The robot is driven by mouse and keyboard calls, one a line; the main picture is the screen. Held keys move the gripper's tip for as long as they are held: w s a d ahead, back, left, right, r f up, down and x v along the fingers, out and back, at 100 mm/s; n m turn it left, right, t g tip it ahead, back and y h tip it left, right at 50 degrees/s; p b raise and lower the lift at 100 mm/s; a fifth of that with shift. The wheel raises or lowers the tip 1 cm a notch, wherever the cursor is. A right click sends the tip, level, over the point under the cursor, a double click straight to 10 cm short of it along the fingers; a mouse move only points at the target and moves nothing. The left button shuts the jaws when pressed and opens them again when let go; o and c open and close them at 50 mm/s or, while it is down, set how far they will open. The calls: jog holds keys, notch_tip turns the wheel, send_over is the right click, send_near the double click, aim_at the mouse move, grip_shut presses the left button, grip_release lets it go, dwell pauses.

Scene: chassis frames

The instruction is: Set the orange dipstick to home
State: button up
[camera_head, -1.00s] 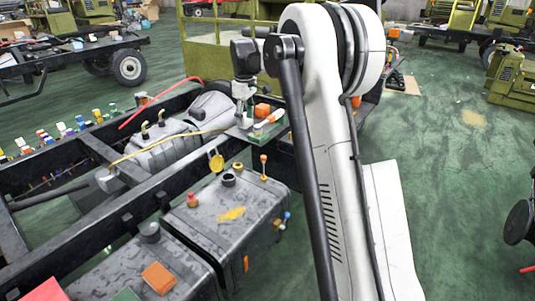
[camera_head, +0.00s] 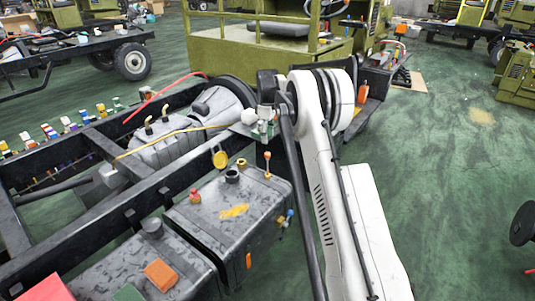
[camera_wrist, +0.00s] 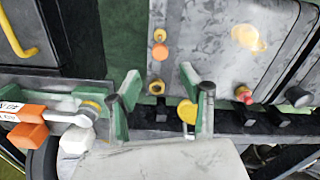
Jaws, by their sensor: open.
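The orange dipstick (camera_head: 267,157) stands roughly upright at the far right corner of the grey tank (camera_head: 205,215). In the wrist view its round orange knob (camera_wrist: 161,53) lies near a brass ring, ahead of my gripper (camera_wrist: 161,79). My gripper's green fingers are spread and empty, apart from the knob. A brass fitting (camera_wrist: 157,87) and a yellow cap (camera_wrist: 187,111) show between the fingers in that view; contact with them cannot be told. In the head view, my arm hides much of the gripper area.
A black filler neck (camera_head: 232,176) and a red knob (camera_head: 195,196) rise from the tank top. The black chassis rail (camera_head: 120,208) runs alongside. An orange-and-white tool (camera_wrist: 32,113) and a white nut (camera_wrist: 76,142) lie at left in the wrist view.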

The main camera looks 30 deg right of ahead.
aim_at(267, 153)
notch_tip(267, 153, down, 9)
jog(key=shift+r+b, duration=0.2)
jog(key=shift+b, duration=0.15)
grip_shut()
dwell(0.3)
